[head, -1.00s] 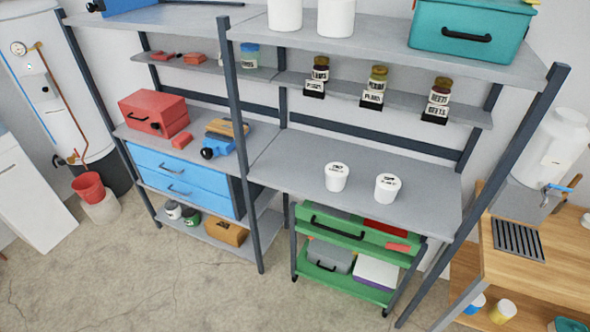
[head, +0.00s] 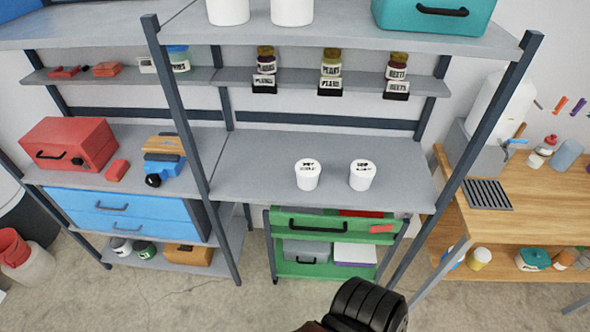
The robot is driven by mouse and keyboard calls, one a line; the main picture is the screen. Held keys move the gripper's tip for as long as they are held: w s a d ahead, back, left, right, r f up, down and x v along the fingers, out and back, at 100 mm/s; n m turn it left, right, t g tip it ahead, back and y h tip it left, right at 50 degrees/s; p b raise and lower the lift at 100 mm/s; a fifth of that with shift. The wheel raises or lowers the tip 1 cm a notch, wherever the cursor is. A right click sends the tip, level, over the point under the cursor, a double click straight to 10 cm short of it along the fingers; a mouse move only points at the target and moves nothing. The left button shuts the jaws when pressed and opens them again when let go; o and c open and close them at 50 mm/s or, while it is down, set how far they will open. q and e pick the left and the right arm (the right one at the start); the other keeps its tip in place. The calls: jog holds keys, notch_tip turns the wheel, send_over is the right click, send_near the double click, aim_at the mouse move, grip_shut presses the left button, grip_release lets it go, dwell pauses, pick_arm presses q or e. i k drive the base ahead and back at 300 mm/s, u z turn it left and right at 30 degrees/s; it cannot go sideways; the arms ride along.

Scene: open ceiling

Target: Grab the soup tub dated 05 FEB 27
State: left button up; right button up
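Two white tubs with printed lids stand upright, side by side and apart, on the grey middle shelf in the head view. One is the left tub (head: 308,179); the other is the right tub (head: 362,179). The dark print on their lids is too small to read, so I cannot tell which is dated 05 FEB 27. A black ribbed part of mine shows at the bottom edge, well short of the shelf. No gripper fingers are in view.
The middle shelf (head: 260,165) is clear around the tubs. Labelled jars (head: 331,62) stand on a narrow shelf above. A dark upright post (head: 180,120) is at left, another (head: 490,130) at right. A green cart (head: 325,270) is below; a wooden bench (head: 540,190) is right.

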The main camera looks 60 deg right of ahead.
aim_at(307, 171)
jog(key=z, duration=0.35)
jog(key=i, duration=0.55)
jog(key=z, duration=0.6)
